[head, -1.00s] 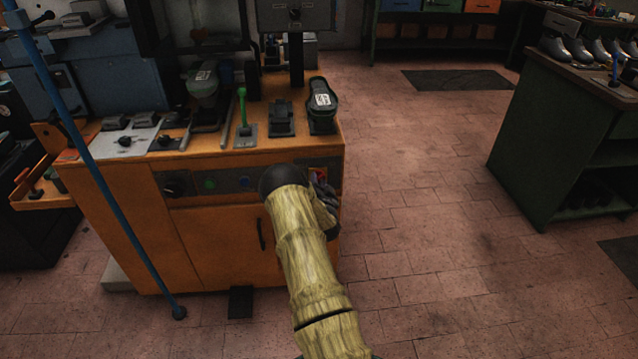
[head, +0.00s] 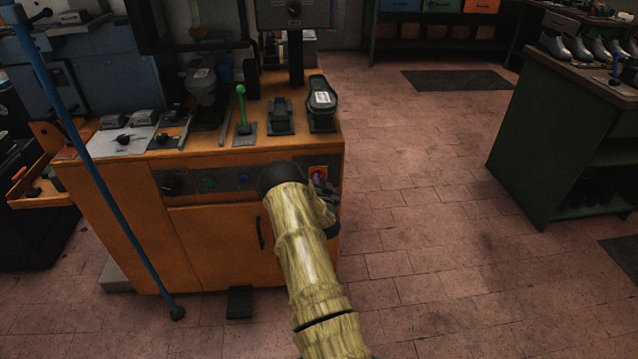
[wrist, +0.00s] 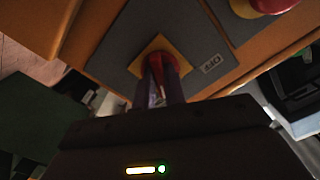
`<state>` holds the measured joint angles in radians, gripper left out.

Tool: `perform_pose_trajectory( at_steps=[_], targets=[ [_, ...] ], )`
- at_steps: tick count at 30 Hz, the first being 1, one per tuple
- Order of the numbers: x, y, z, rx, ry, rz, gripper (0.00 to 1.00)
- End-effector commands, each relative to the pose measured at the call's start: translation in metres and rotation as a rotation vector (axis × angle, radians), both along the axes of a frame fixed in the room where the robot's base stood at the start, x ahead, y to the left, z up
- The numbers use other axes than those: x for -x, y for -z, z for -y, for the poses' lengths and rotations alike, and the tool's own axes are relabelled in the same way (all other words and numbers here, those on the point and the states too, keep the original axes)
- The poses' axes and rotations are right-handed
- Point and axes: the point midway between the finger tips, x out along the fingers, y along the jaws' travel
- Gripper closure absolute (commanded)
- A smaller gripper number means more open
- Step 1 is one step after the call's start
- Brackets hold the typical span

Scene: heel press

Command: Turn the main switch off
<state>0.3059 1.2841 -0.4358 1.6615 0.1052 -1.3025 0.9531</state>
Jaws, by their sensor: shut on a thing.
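The main switch is a red handle (wrist: 156,64) on a yellow square plate, set in a grey panel in the wrist view. In the head view its yellow-orange plate (head: 318,169) shows at the right end of the orange cabinet's front panel. My gripper (wrist: 160,88) is shut on the red handle, with one finger on each side of it. In the head view my gripper (head: 322,192) is at the switch, and my forearm hides part of the panel. A small label (wrist: 211,64) sits beside the switch plate.
A red round button on a yellow base (wrist: 262,6) is close by in the wrist view. The orange cabinet (head: 225,245) carries a green-handled lever (head: 241,105) and other devices on top. The floor right of it (head: 420,190) is clear.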

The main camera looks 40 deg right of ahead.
Motion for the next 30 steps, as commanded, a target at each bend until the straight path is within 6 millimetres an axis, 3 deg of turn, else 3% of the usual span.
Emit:
perform_pose_trajectory(
  at_steps=[30],
  targets=[
    [-0.0005,0.0020,0.0003,0.812,0.001,-0.494,1.00]
  ],
)
